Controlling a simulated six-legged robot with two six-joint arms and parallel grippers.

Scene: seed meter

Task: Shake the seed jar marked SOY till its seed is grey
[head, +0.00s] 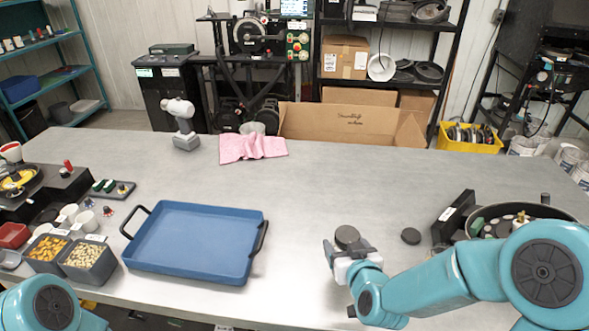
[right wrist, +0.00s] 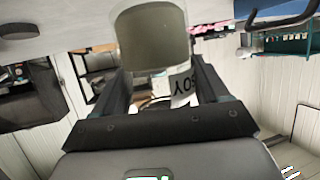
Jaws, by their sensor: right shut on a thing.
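My right gripper (head: 350,254) is shut on the seed jar (head: 347,236), whose dark round top shows between the fingers above the right part of the table. In the right wrist view the jar (right wrist: 152,42) stands out between the two dark fingers. Its white label (right wrist: 181,86) shows the letters OY, part of SOY. What shows through the jar is a dull grey-olive; single seeds cannot be made out. My left gripper is out of view; only a part of my left arm shows at the bottom left.
A blue tray (head: 190,243) lies left of the jar. A dark disc (head: 411,236) lies just right of it, near a black pan (head: 565,214). Bins of seed (head: 88,262) stand at the left. A pink cloth (head: 253,147) lies at the back. The table's middle is clear.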

